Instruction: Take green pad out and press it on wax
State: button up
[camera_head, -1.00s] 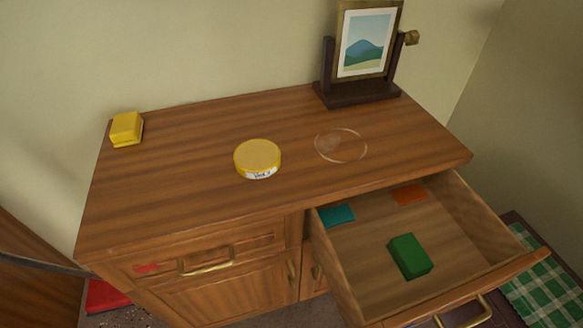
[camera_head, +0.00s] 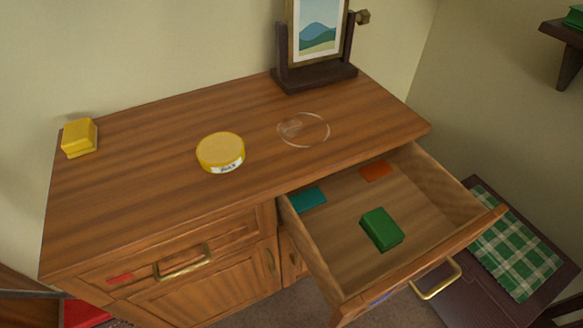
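The green pad (camera_head: 381,229) lies in the open right drawer (camera_head: 345,262) of a wooden dresser. A round yellow tin (camera_head: 221,152) with a white label, which looks like the wax, sits on the dresser top (camera_head: 150,190) left of the drawer. The label is too small to read fully. My gripper is not in view.
A teal card (camera_head: 308,200) and an orange card (camera_head: 376,171) lie at the drawer's back. A yellow block (camera_head: 79,137), a faint ring mark (camera_head: 303,129) and a framed picture on a dark stand (camera_head: 316,77) are on top. A chequered cloth (camera_head: 515,248) lies lower right.

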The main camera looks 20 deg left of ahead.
aim_at(385, 234)
jog(key=i+j+u, duration=0.25)
jog(key=j, duration=0.15)
jog(key=i+j+u, duration=0.2)
jog(key=j, duration=0.25)
jog(key=i+j+u, duration=0.1)
jog(key=j+u, duration=0.15)
jog(key=j, duration=0.15)
